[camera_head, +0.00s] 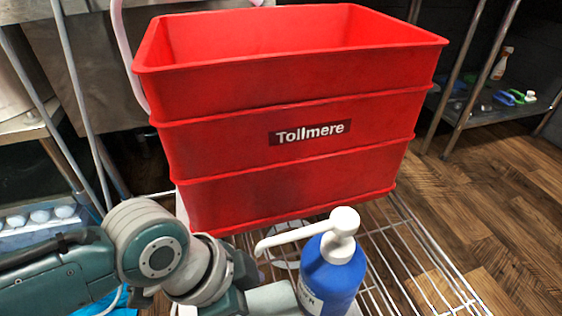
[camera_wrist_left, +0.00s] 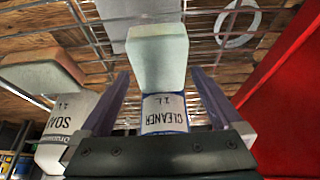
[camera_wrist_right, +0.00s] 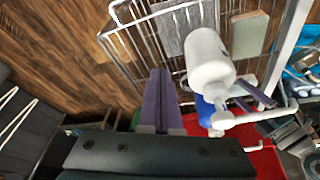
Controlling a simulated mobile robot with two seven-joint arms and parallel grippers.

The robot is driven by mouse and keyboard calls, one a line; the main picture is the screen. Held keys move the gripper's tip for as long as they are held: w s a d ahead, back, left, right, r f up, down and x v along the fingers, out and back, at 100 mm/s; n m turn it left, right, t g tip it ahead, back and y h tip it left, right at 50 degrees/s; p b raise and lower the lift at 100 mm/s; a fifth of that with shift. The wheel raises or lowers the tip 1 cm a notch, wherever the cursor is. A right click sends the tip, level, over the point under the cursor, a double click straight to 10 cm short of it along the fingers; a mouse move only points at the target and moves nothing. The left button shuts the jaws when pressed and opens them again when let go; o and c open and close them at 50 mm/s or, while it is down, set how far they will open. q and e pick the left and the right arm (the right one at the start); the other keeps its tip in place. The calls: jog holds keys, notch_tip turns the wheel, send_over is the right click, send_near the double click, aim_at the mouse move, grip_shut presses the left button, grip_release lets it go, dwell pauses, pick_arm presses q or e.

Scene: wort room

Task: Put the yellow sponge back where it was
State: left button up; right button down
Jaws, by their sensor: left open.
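No clearly yellow sponge shows. In the left wrist view a pale grey-green block (camera_wrist_left: 157,58), perhaps a sponge, shows between the fingers of my left gripper (camera_wrist_left: 162,76), with a gap on each side. My left gripper is open; I cannot tell if it touches the block. A second block, tan and grey (camera_wrist_left: 42,70), lies at the upper left of the left wrist view. My right gripper (camera_wrist_right: 160,74) is shut and empty.
A blue cleaner bottle with a white pump (camera_head: 333,272) stands on the wire rack (camera_head: 405,240), before a large red Tollmere crate (camera_head: 290,120). A white soap bottle (camera_wrist_left: 60,130) shows in the left wrist view. A spray bottle (camera_head: 502,63) stands on the right shelf.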

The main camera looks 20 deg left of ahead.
pick_arm(q)
jog(key=s+a+r+n+p, duration=0.15)
jog(key=s+r+p, duration=0.4)
jog(key=r, duration=0.75)
jog(key=s+a+r+n+t+y, duration=0.1)
jog(key=s+a+r+n+y, duration=0.2)
jog(key=s+a+r+n, duration=0.3)
jog(key=shift+a+r+n+y, duration=0.4)
jog(key=shift+a+n, duration=0.3)
jog(key=shift+n, duration=0.15)
jog(key=shift+s, duration=0.1)
